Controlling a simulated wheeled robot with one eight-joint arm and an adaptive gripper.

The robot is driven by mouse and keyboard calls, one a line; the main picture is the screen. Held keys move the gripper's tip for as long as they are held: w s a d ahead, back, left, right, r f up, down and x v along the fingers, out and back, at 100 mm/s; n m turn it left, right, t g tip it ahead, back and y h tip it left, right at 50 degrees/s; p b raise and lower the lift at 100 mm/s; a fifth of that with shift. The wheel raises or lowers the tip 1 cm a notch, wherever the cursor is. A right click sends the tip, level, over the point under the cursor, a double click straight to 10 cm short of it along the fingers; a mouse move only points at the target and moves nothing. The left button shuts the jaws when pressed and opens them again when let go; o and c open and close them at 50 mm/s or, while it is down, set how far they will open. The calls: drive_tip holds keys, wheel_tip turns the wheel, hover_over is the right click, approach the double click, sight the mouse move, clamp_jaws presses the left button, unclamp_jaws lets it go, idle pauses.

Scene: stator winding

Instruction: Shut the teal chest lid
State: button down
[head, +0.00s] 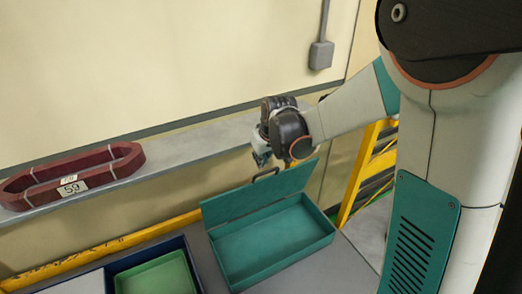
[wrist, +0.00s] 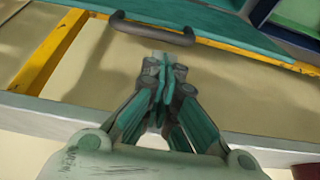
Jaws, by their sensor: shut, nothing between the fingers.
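The teal chest (head: 272,243) stands open on the grey table, its inside empty. Its lid (head: 262,192) is tilted up at the back edge, with a dark handle (head: 265,174) on the lid's top edge. The handle also shows in the wrist view (wrist: 152,32), just beyond the fingertips. My gripper (head: 262,158) is above and behind the raised lid, near the handle and apart from it as far as I can see. In the wrist view my gripper (wrist: 163,62) has its fingers together with nothing between them.
A green tray (head: 155,277) sits in a dark blue box (head: 118,268) left of the chest. A dark red ring-shaped part (head: 72,178) lies on the grey ledge (head: 190,148) along the wall. A yellow rail (head: 105,247) runs behind the table.

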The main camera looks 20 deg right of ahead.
drive_tip(key=shift+x, duration=1.3)
drive_tip(key=shift+s, duration=0.1)
